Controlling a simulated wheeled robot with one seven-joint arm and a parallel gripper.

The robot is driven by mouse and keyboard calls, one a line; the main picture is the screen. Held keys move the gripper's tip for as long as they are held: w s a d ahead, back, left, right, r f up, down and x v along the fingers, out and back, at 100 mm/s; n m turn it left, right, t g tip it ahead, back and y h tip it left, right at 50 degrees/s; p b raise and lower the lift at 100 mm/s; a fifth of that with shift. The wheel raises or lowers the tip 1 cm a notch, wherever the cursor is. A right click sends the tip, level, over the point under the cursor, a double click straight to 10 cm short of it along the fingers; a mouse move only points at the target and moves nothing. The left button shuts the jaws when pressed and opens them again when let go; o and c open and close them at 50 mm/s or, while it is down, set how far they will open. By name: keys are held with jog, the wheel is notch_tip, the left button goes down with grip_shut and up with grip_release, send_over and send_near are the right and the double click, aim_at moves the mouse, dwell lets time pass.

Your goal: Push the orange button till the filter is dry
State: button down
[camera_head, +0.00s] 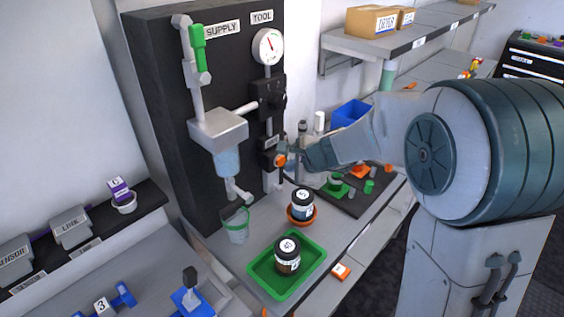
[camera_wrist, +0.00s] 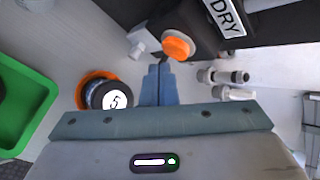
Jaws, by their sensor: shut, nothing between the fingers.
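The orange button (camera_wrist: 178,47) sticks out of a dark box below a label reading DRY in the wrist view. In the head view the orange button (camera_head: 280,160) is on the lower part of the dark panel. My gripper (camera_wrist: 158,68) is shut and empty, its fingertips just beside the button in the picture. Whether they touch it I cannot tell. In the head view my gripper (camera_head: 287,149) is at the button, small and partly hidden. A clear bluish filter vessel (camera_head: 228,162) hangs under a grey housing on the panel. Its wetness is not clear.
A clear cup with a green rim (camera_head: 236,226) stands under the filter outlet. A dark jar (camera_head: 301,204) sits on an orange dish, and another jar (camera_head: 287,256) is in a green tray (camera_head: 262,277). A gauge (camera_head: 268,47) is above the button.

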dwell(0.7)
jog(key=shift+w+a, duration=0.3)
jog(key=shift+a, duration=0.05)
jog(key=shift+w+a, duration=0.25)
jog(key=shift+a, duration=0.1)
dwell(0.7)
dwell(0.3)
jog(key=shift+s+d+b, duration=0.3)
jog(key=shift+s+d, duration=0.25)
jog(key=shift+d, duration=0.1)
jog(key=shift+s+d+b, duration=0.4)
jog(key=shift+s+d, duration=0.4)
jog(key=shift+d, duration=0.2)
jog(key=shift+s+d+b, duration=0.4)
jog(key=shift+s+d, duration=0.35)
jog(key=shift+d, duration=0.25)
